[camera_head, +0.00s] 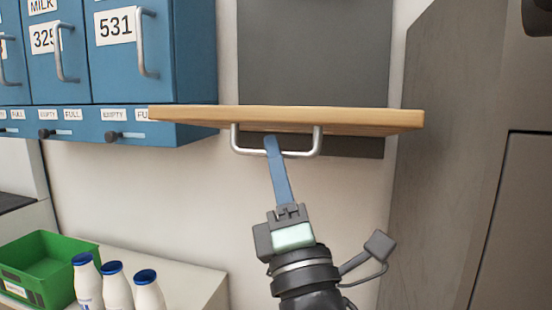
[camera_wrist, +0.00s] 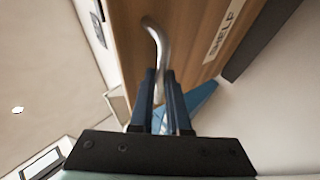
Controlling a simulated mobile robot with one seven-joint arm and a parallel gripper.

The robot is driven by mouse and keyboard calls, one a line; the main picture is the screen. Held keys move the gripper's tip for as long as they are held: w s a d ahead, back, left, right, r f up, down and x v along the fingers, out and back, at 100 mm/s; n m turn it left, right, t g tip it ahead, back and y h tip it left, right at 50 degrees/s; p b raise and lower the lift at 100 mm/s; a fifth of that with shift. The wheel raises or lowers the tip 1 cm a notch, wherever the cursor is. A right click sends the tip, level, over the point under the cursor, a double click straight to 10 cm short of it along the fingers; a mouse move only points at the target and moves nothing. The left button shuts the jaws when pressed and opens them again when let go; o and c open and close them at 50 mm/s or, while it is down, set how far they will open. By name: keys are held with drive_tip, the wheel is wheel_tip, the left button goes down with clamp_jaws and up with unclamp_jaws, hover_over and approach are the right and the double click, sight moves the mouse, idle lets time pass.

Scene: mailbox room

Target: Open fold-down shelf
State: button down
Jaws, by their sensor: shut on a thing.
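The fold-down shelf (camera_head: 290,115) is a wooden board standing out about level from a dark grey wall panel (camera_head: 315,50). Its silver bar handle (camera_head: 303,153) hangs below the board. My gripper (camera_head: 271,141) reaches up from below, with its blue fingers at the handle's bar. In the wrist view the fingers (camera_wrist: 159,80) are shut on the curved handle (camera_wrist: 158,40). The shelf's wooden face (camera_wrist: 195,25) fills the top there and bears a white "SHELF" label. Part of the bar is hidden between the fingers.
Blue mailboxes (camera_head: 110,55) with handles hang at upper left, close to the shelf's left end. A green bin (camera_head: 45,265) and several white bottles with blue caps (camera_head: 115,285) stand on a counter at lower left. A grey cabinet (camera_head: 460,160) stands at right.

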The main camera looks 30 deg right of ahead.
drive_tip(key=shift+w+d+f, duration=0.1)
drive_tip(key=shift+d+f, duration=0.15)
drive_tip(key=shift+d, duration=0.05)
drive_tip(key=c, duration=0.9)
unclamp_jaws()
drive_tip(key=shift+a+r, duration=0.15)
drive_tip(key=shift+a+r, duration=0.15)
drive_tip(key=shift+b+v, duration=3.35)
drive_tip(key=shift+v, duration=3.2)
